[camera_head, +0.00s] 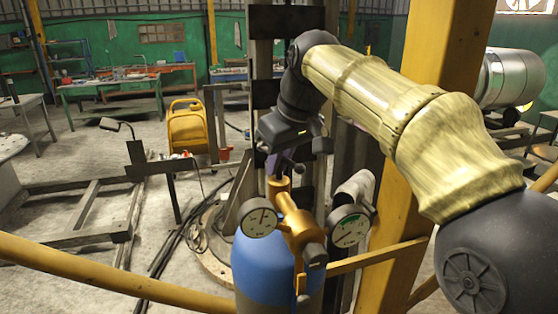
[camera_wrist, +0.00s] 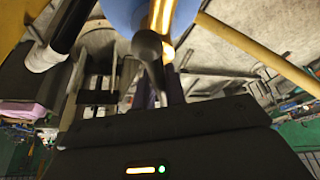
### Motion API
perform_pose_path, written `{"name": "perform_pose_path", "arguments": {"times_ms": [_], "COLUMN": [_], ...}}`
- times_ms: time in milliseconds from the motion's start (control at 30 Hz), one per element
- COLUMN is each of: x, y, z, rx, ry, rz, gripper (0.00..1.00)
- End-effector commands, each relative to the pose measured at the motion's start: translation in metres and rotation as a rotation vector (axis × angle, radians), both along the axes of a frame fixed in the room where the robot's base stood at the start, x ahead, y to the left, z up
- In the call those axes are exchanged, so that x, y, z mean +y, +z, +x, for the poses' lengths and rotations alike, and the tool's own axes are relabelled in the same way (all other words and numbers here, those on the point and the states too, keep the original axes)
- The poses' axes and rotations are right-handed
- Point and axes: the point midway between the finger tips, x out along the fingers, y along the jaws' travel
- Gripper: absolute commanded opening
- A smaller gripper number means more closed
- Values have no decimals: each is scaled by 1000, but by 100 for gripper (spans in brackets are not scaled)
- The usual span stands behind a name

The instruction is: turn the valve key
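A blue gas cylinder (camera_head: 270,262) stands upright with a brass valve and regulator (camera_head: 300,228) on top. The dark valve key (camera_head: 299,168), a bar with rounded ends, sits above the brass stem. In the wrist view its grey ball end (camera_wrist: 147,45) and bar point toward the camera, with the blue cylinder (camera_wrist: 128,12) behind. My gripper (camera_head: 272,165) reaches down from above to the key. In the wrist view its narrow fingers (camera_wrist: 162,92) lie close beside the bar. Whether they press on it I cannot tell; the contact is hidden.
Two round gauges, left (camera_head: 259,222) and right (camera_head: 348,226), flank the regulator. A yellow rail (camera_head: 110,279) crosses the front, and a yellow post (camera_head: 425,110) stands right, behind my arm. Metal framing (camera_head: 95,215) lies on the floor at left.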

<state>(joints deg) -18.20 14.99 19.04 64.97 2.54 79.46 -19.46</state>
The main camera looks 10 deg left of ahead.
Motion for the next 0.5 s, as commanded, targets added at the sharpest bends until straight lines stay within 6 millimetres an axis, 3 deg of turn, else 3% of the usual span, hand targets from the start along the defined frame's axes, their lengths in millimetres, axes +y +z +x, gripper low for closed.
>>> {"name": "perform_pose_path", "arguments": {"times_ms": [33, 100, 133, 500], "x": [0, 0, 0, -2], "y": [0, 0, 0, 4], "z": [0, 0, 0, 0], "rx": [0, 1, 1, 0], "ry": [0, 0, 0, -2], "rz": [-1, -1, -1, 0], "gripper": [19, 32, 35, 35]}}
